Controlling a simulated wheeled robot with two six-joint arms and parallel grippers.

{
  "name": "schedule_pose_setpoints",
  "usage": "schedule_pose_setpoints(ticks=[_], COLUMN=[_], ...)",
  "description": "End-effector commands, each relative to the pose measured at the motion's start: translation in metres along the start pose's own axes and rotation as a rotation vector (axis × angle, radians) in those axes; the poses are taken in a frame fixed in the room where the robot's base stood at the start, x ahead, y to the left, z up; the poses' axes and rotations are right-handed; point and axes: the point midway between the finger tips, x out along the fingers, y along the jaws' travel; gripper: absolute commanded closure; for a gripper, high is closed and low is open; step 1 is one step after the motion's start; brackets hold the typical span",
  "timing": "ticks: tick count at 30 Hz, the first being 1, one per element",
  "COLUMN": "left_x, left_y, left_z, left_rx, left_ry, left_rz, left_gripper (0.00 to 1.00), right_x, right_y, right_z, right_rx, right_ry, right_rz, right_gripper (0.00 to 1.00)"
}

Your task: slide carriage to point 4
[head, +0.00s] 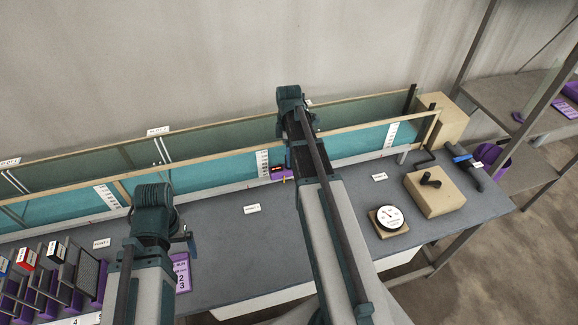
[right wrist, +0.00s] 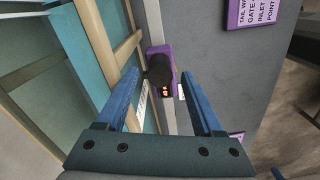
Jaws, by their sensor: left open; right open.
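The carriage (head: 280,173) is a small purple block with a black top and red digits, on the pale rail along the front of the glass-walled channel (head: 230,172). In the right wrist view, the carriage (right wrist: 158,52) lies ahead, between the spread blue fingers of my right gripper (right wrist: 160,88). The fingers are open, and I see no grip on it. In the head view my right arm hides that gripper. A small white label (head: 379,177), apparently point 4, lies on the bench right of the carriage. My left gripper (head: 190,243) is partly hidden by its arm, open, over the left bench.
Another label (head: 252,209) lies near the carriage. A round dial (head: 389,217), a tan crank box (head: 434,192) and a blue-and-dark tool (head: 464,162) occupy the right bench. A purple rack (head: 50,280) stands at left. Open bench (head: 235,255) lies between my arms.

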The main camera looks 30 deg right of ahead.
Motion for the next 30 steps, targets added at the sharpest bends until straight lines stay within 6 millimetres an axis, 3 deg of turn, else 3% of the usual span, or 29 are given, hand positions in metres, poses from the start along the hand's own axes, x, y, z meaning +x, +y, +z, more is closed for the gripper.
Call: schedule_pose_setpoints(ticks=[1,5,16,27,30], left_x=[0.014,0.024,0.025,0.025,0.025], left_y=[0.001,0.002,0.002,0.002,0.002], left_z=[-0.001,-0.001,-0.002,-0.002,-0.002], left_rx=[0.0,-0.001,-0.001,-0.001,-0.001], left_ry=[0.0,0.0,0.0,0.0,0.0], left_rz=[0.0,0.0,0.0,0.0,0.0], left_gripper=[0.07,0.07,0.07,0.07,0.07], right_x=[0.014,0.024,0.025,0.025,0.025], right_y=[0.0,0.0,0.0,0.0,0.0], right_z=[0.0,0.0,0.0,0.0,0.0], right_rx=[0.0,0.0,0.0,0.0,0.0], right_ry=[0.0,0.0,0.0,0.0,0.0], right_rz=[0.0,0.0,0.0,0.0,0.0], right_gripper=[0.31,0.31,0.31,0.98,1.0])
